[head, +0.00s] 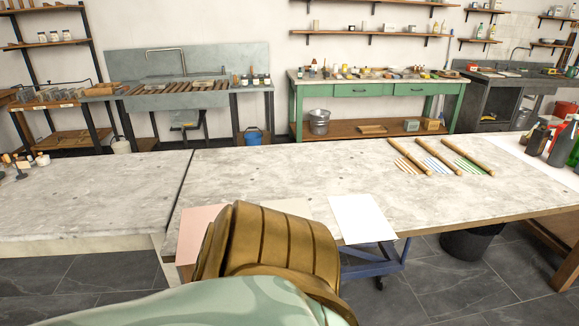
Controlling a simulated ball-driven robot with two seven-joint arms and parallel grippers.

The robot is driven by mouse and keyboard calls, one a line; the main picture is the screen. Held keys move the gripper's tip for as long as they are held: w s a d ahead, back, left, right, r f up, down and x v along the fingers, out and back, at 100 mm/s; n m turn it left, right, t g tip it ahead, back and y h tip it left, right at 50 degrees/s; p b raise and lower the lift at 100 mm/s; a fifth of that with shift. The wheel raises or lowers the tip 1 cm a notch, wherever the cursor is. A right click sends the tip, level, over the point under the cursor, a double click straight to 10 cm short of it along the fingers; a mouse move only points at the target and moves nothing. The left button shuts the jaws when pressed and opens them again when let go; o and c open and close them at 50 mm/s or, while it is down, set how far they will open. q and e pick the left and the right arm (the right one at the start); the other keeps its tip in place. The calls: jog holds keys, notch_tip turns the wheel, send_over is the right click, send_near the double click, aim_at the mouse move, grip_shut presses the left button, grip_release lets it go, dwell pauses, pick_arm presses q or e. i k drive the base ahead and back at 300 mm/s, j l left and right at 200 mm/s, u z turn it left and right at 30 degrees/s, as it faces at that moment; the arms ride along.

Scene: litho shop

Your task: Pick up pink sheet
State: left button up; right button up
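The pink sheet (198,226) lies at the front edge of the stone-topped table (300,176), just right of the gap between the two tabletops. Part of it hangs past the edge or lies close to it; I cannot tell exactly. A large bronze and mint part of my own arm covers its right side. Neither of my grippers shows in the head view, so I cannot see what they hold.
A cream sheet (286,207) is partly hidden behind my arm. A white sheet (362,219) lies at the table's front edge. The left tabletop (80,200) is mostly clear.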

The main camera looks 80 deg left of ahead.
aim_at(194, 222)
jog(key=u, duration=2.75)
